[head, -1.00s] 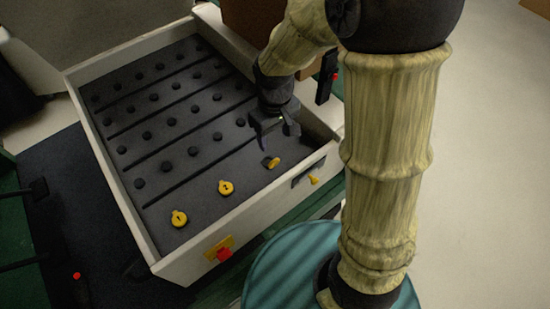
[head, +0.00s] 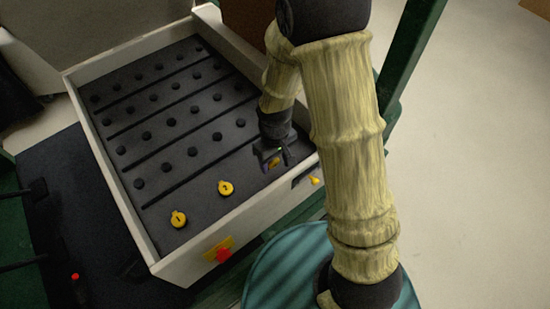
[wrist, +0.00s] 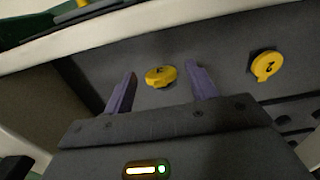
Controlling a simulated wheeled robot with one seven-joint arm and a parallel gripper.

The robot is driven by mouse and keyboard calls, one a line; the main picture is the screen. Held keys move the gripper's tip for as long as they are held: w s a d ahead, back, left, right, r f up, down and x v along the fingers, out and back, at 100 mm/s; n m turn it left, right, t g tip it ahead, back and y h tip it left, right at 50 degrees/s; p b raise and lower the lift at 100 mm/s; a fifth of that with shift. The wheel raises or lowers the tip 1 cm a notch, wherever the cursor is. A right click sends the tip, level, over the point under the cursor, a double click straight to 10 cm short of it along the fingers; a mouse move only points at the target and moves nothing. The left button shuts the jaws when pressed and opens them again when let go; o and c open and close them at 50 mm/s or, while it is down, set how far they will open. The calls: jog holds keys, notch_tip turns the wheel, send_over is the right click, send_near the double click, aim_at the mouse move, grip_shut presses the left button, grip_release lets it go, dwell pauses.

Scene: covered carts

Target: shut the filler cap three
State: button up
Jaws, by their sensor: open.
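The third yellow filler cap (head: 274,163) is at the right end of the yellow cap row on the dark panel, largely hidden by my gripper (head: 275,158) in the head view. In the wrist view the cap (wrist: 160,76) looks narrow and foreshortened, as if tilted up from the panel; its marking is hard to read. My gripper (wrist: 160,74) is open, with a purple finger on each side of the cap and a visible gap to both. I cannot tell whether a fingertip touches the panel.
Filler cap two (head: 226,188) and filler cap one (head: 179,219) lie flat to the left. Cap two also shows in the wrist view (wrist: 266,66). The cart's pale rim (head: 186,258) surrounds the panel, with a red button (head: 224,254) in front. Several black knobs stand behind.

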jog(key=c, duration=1)
